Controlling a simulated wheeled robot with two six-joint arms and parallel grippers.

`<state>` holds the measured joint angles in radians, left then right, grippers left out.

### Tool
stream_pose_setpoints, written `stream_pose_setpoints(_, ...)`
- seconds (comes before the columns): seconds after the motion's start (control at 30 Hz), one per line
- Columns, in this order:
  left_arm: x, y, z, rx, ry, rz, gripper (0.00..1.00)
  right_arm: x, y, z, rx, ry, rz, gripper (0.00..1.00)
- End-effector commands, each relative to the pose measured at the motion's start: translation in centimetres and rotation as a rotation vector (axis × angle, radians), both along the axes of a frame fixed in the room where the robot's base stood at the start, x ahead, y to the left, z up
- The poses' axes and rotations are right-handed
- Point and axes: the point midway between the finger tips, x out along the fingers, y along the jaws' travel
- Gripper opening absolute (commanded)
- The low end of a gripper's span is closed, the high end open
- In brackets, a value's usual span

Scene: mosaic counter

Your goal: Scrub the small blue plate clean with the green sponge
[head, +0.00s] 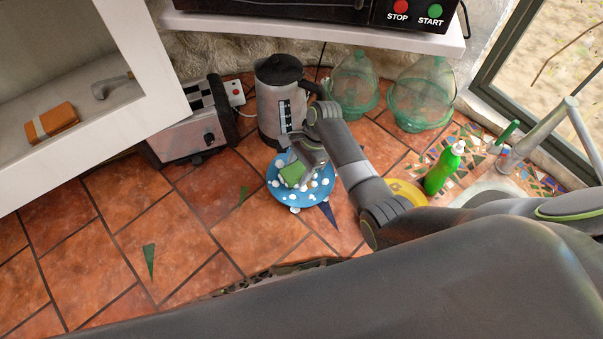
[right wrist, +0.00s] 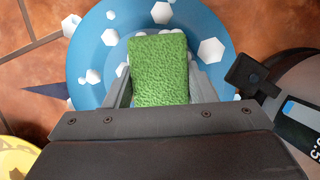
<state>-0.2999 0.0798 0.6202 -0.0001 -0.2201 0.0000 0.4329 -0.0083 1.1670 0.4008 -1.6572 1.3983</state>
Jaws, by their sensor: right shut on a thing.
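The small blue plate (head: 286,197) lies on the tiled counter in front of the kettle, with several white patches on it. It also shows in the right wrist view (right wrist: 99,62). The green sponge (head: 292,175) is over the plate, between the fingers of my right gripper (head: 300,163). In the right wrist view the sponge (right wrist: 158,70) is held between both fingers and covers the plate's middle. I cannot tell whether the sponge touches the plate. My left gripper is not in view.
A kettle (head: 270,100) stands just behind the plate, with a toaster (head: 183,130) to its left. A green bottle (head: 440,172) and a yellow plate (head: 408,192) are right, near the sink (head: 485,188). Glass jars (head: 420,95) stand behind. The left counter is mostly clear.

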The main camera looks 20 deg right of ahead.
Motion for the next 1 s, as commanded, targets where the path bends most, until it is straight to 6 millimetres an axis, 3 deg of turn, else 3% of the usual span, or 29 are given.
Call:
stream_pose_setpoints(0.27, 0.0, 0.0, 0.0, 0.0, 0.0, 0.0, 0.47, 0.0, -0.1, -0.2, -0.002, -0.001, -0.002, 0.32)
stream_pose_setpoints(0.7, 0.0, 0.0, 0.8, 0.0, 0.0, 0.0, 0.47, -3.2, -1.0, -0.1, -0.002, 0.004, -0.003, 0.32)
stream_pose_setpoints(1.0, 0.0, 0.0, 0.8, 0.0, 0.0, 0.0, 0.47, -3.3, -1.1, 0.0, -0.002, 0.002, -0.001, 0.32)
